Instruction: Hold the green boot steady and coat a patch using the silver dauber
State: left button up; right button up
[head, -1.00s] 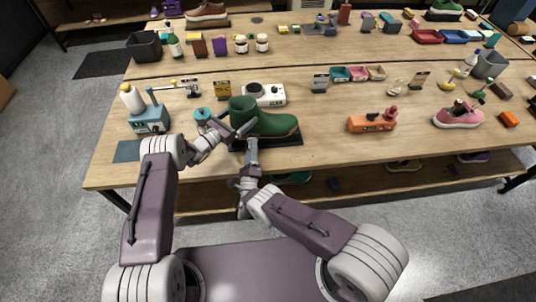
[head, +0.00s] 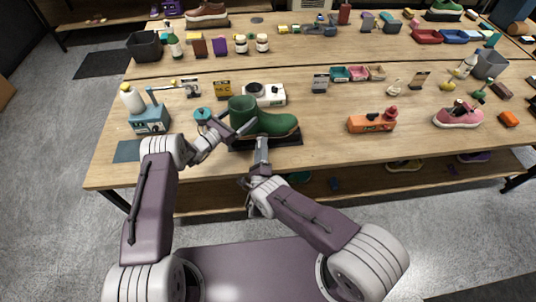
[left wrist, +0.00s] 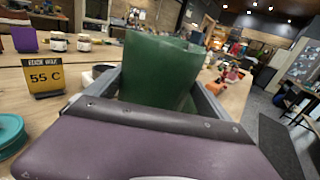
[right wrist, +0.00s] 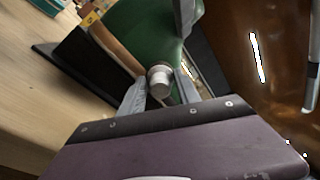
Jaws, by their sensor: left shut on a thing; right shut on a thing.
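The green boot (head: 272,123) stands on a black mat (head: 289,139) near the table's front edge, toe to the right. My left gripper (head: 227,127) is shut on the boot's shaft, which fills the space between its fingers in the left wrist view (left wrist: 160,72). My right gripper (head: 262,144) is at the near side of the boot. In the right wrist view its fingers (right wrist: 160,92) are shut on the silver dauber (right wrist: 159,80), whose far end points at the boot's side (right wrist: 152,35). I cannot tell whether the dauber touches the boot.
A white device with dials (head: 270,97) stands just behind the boot. A yellow sign (head: 222,89) and a teal round tin (head: 202,114) are left of it. Bare table lies between the boot and orange tool.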

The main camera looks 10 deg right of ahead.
jog(key=shift+s+d, duration=0.15)
jog(key=shift+d, duration=1.75)
jog(key=shift+d, duration=0.1)
jog(key=shift+s+d, duration=0.1)
jog(key=shift+d, duration=1.75)
jog(key=shift+w+d, duration=0.2)
jog(key=shift+d, duration=1.7)
jog(key=shift+w, duration=0.3)
jog(key=shift+a, duration=0.15)
